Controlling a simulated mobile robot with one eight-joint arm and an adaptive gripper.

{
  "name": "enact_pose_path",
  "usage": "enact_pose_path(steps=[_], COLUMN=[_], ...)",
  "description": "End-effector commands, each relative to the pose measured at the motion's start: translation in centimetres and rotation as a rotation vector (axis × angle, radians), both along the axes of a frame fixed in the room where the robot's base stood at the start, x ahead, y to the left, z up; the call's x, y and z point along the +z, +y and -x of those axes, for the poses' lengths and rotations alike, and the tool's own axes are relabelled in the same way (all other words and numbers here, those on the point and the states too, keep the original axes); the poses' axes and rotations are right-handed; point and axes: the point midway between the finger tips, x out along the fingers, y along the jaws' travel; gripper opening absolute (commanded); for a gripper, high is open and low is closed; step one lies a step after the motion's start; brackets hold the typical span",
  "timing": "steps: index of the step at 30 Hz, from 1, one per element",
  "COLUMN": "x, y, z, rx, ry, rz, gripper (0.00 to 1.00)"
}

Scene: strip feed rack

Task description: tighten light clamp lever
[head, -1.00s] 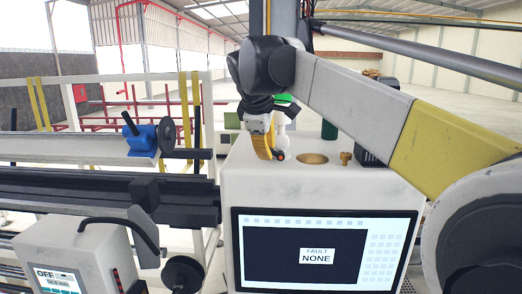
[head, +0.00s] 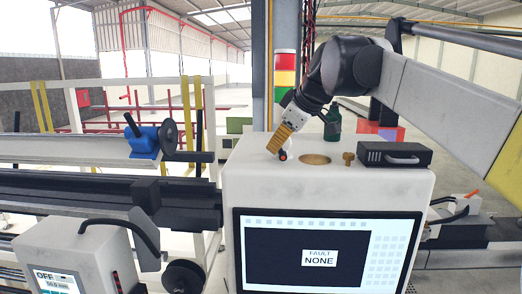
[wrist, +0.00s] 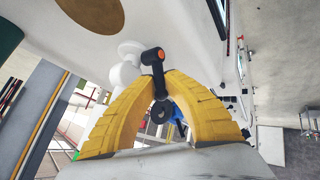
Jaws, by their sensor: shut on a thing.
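The clamp lever is a short black handle with an orange tip (head: 282,155), at the back left of the white machine cabinet's top. In the wrist view the lever (wrist: 153,58) stands up between my yellow fingers, with a dark round pivot below it. My gripper (head: 279,149) comes down tilted from the upper right and is shut on the lever; the wrist view also shows the gripper (wrist: 160,88). White rounded fittings (wrist: 128,72) sit right behind the lever.
The white cabinet (head: 345,192) carries a brass-coloured disc (head: 315,159), a brass knob (head: 349,158) and a black case with a handle (head: 395,154) right of my gripper. A green bottle (head: 333,122) stands behind. A blue clamp (head: 146,140) sits on the rail at left.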

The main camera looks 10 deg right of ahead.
Motion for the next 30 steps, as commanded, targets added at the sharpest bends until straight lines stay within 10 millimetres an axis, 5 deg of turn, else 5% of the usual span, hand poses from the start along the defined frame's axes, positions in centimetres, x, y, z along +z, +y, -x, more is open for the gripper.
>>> enact_pose_path(steps=[15,30], x=[0.1,0.3], y=[-1.5,-1.7], z=[0.4,0.5], rx=[-0.002,0.0], ry=[-0.112,-0.136], rz=[-0.343,-0.42], gripper=[0.0,0.0])
